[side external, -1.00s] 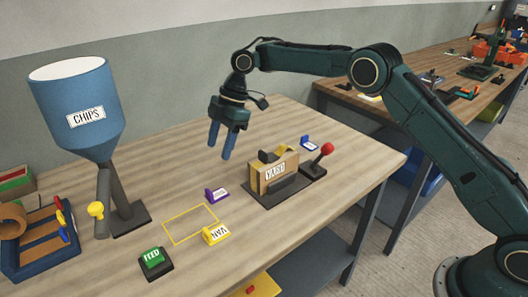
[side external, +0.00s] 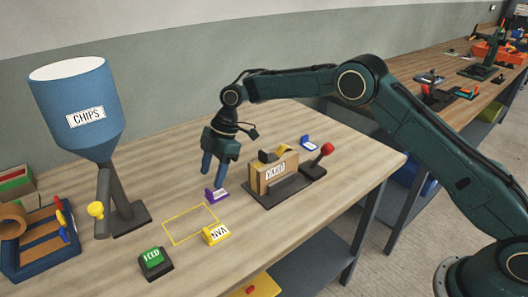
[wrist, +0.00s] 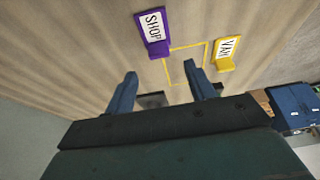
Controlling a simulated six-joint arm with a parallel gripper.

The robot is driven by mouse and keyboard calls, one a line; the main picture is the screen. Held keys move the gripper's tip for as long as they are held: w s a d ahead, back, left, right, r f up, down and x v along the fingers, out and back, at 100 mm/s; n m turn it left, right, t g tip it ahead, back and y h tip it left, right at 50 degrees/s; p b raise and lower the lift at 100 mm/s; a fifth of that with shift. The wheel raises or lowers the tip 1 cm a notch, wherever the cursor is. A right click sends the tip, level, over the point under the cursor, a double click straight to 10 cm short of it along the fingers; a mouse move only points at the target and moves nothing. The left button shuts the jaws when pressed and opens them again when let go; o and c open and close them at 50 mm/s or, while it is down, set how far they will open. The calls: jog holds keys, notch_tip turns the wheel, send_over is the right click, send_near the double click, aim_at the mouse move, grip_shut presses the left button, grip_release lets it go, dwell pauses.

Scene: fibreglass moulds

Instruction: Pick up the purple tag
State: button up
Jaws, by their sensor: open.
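The purple tag (side external: 217,195) lies on the wooden table just behind the yellow outlined rectangle. In the wrist view the purple tag (wrist: 153,34) has a white label reading SHOP and lies beyond the fingertips, between their lines. My gripper (side external: 212,174) is open and empty, with its blue fingers pointing down. It is above the table, a little behind the purple tag and apart from it. In the wrist view my gripper (wrist: 162,82) shows two spread fingers with bare table between them.
A yellow VAN tag (side external: 216,233) lies at the yellow outline's (side external: 190,223) front right. A YARD block (side external: 274,174) on a dark base with a red-knobbed lever stands to the right. A blue tag (side external: 309,143) lies behind it. The CHIPS hopper (side external: 80,100) and green button (side external: 152,257) are left.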

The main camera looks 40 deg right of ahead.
aim_at(208, 191)
jog(key=shift+a+f, duration=0.15)
jog(key=shift+f, duration=0.05)
jog(key=shift+f, duration=0.1)
jog(key=shift+x, duration=2.5)
jog(key=shift+f, duration=0.1)
jog(key=c, duration=1)
